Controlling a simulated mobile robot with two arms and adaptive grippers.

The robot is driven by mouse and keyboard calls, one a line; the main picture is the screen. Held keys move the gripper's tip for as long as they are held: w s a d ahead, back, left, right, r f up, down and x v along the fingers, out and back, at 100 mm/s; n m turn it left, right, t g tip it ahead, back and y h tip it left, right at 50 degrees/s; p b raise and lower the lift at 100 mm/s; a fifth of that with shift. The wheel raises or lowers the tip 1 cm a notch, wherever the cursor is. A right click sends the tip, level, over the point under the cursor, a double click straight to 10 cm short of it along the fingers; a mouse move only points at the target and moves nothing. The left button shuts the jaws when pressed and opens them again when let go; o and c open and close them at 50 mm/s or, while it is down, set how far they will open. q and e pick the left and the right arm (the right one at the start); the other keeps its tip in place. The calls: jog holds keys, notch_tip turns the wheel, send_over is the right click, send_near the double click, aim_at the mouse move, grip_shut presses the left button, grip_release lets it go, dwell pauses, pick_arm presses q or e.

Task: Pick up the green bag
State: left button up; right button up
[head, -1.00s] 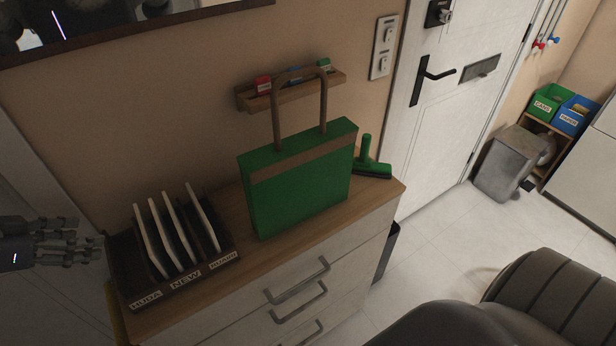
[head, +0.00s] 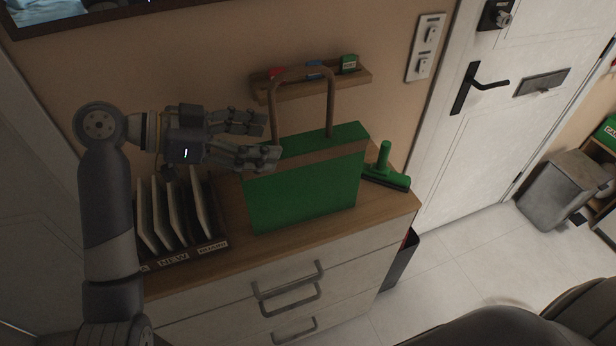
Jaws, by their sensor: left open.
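The green bag (head: 310,192) stands upright on the wooden top of a chest of drawers, in the middle of the head view. It has a brown band near its top and a tall brown loop handle (head: 331,105). My left gripper (head: 272,140) is open, with its fingers pointing right at the bag's upper left side. One finger overlaps the left foot of the handle in the picture; I cannot tell whether it touches. Nothing shows between the fingers. My right gripper is not in view.
A dark rack (head: 205,242) with several upright pale boards stands left of the bag, below my left arm. A small wall shelf (head: 362,77) is behind the handle. The chest of drawers (head: 360,255) has a free front strip.

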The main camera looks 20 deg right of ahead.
aim_at(299, 143)
pick_arm(q)
jog(key=x, duration=0.2)
jog(key=shift+s+d, duration=0.1)
jog(key=shift+d, duration=0.3)
jog(key=shift+d+f+p, duration=0.15)
jog(key=shift+d+p, duration=0.15)
jog(key=p+x, duration=0.2)
jog(key=x, duration=0.2)
jog(key=shift+s+d+p, duration=0.1)
jog(key=shift+d+p, duration=0.25)
jog(key=shift+p, duration=0.05)
jog(key=shift+d+f, duration=0.25)
jog(key=shift+d, duration=0.05)
jog(key=shift+a, duration=0.15)
jog(key=c, duration=0.7)
grip_shut()
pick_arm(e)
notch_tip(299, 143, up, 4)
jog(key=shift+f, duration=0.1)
